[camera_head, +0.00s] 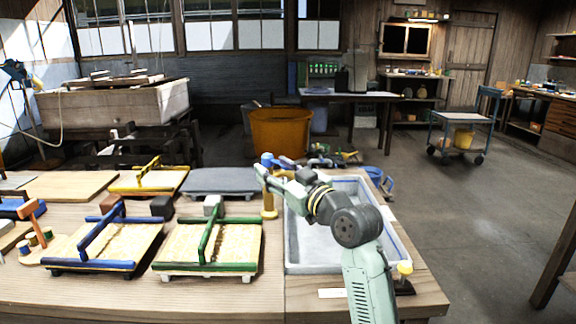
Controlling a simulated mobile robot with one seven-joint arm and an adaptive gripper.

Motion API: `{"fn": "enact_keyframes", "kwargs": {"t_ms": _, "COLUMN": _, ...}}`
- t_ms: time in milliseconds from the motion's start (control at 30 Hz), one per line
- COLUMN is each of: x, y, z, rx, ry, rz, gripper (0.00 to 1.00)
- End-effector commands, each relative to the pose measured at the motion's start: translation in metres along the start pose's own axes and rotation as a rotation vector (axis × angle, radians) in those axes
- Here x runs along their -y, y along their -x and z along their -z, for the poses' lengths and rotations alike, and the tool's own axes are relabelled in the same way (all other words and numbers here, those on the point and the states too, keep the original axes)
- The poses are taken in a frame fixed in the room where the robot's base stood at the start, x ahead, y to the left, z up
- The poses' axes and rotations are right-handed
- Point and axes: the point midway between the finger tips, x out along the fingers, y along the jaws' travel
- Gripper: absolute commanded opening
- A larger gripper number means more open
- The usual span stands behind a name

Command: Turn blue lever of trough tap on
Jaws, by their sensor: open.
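The trough (405,240) is a pale grey, shallow basin set in the right part of the worktable. At its far left corner stands a yellow-brown tap post (269,203) with a blue piece (267,158) at the top, which appears to be the tap's lever. My arm reaches across the trough from the front right. My gripper (262,172) is open, at the top of the post, close to the blue piece. Its fingers are small here, and I cannot tell whether they touch the lever. The tap's spout is hidden behind my gripper and arm.
Frames with a green bar (207,232), a blue bar (100,226) and a yellow bar (150,172) lie left of the trough. A small yellow-topped knob (405,268) stands at the trough's near right corner. An orange tub (280,132) stands beyond.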

Motion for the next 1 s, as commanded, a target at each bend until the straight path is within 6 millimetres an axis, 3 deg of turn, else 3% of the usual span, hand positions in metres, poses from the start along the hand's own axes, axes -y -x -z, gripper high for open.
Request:
{"fn": "enact_keyframes", "kwargs": {"t_ms": 33, "x": -0.021, "y": 0.016, "z": -0.014, "rx": 0.037, "ry": -0.006, "rz": -0.019, "gripper": 0.46}}
{"fn": "enact_keyframes", "kwargs": {"t_ms": 100, "x": -0.039, "y": 0.032, "z": -0.026, "rx": 0.072, "ry": -0.016, "rz": -0.029, "gripper": 0.46}}
{"fn": "enact_keyframes", "kwargs": {"t_ms": 200, "x": -0.053, "y": 0.046, "z": -0.036, "rx": 0.1, "ry": -0.025, "rz": -0.036, "gripper": 0.46}}
{"fn": "enact_keyframes", "kwargs": {"t_ms": 300, "x": -0.057, "y": 0.046, "z": -0.038, "rx": 0.108, "ry": -0.03, "rz": -0.035, "gripper": 0.46}}
{"fn": "enact_keyframes", "kwargs": {"t_ms": 467, "x": -0.058, "y": 0.024, "z": -0.039, "rx": 0.109, "ry": -0.029, "rz": -0.034, "gripper": 0.46}}
{"fn": "enact_keyframes", "kwargs": {"t_ms": 800, "x": -0.06, "y": -0.038, "z": -0.045, "rx": 0.107, "ry": -0.029, "rz": -0.036, "gripper": 0.46}}
{"fn": "enact_keyframes", "kwargs": {"t_ms": 1000, "x": -0.061, "y": -0.055, "z": -0.048, "rx": 0.106, "ry": -0.029, "rz": -0.037, "gripper": 0.46}}
